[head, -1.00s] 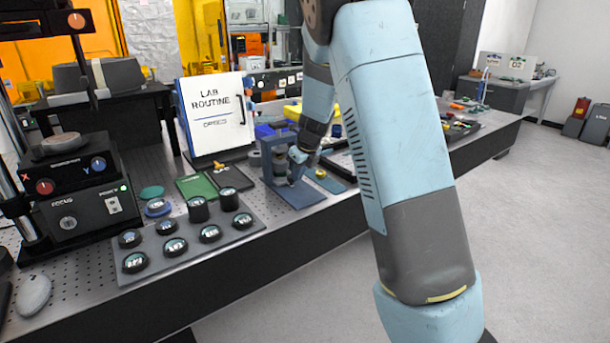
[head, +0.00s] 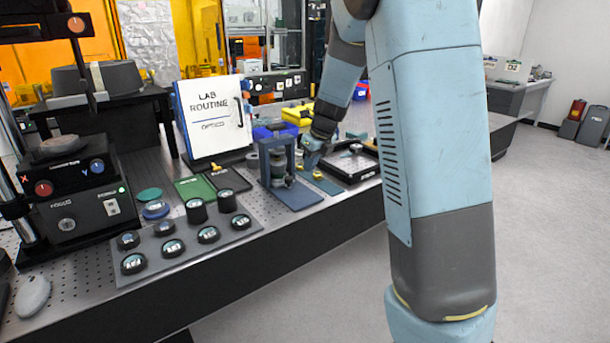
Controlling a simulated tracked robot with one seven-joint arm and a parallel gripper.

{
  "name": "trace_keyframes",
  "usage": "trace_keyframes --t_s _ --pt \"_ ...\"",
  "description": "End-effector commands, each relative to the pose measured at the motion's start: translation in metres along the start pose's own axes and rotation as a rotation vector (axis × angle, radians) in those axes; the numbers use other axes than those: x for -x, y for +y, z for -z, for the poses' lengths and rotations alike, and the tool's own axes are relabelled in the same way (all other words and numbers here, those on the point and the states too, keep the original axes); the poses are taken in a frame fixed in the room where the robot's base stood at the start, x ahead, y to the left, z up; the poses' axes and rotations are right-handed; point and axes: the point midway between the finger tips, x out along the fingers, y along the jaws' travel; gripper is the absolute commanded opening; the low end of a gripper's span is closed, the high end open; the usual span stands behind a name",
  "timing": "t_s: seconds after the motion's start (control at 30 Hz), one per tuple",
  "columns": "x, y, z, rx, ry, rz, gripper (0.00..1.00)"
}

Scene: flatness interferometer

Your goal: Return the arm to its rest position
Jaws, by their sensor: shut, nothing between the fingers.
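My arm fills the right half of the head view, with large light-blue and grey links near the camera. It bends at the top and reaches down to the bench behind. My gripper (head: 308,158) is small in the view, at the end of the far link, just right of a blue stand (head: 265,160). It is shut and holds nothing. Its fingertips are hard to make out. The blue stand has a dark cylindrical part inside it and sits on a blue base plate.

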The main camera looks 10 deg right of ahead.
Motion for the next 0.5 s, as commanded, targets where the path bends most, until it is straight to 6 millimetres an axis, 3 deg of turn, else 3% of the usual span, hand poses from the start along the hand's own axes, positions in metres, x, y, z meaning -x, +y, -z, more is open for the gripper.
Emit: trace_keyframes --t_s 0.1,0.33,0.5 --pt "0.017 0.001 -0.001 0.002 -0.002 0.000 0.00" --pt "0.034 0.002 0.000 0.010 -0.002 -0.001 0.00" --pt "0.056 0.010 0.012 0.154 -0.017 -0.014 0.00"
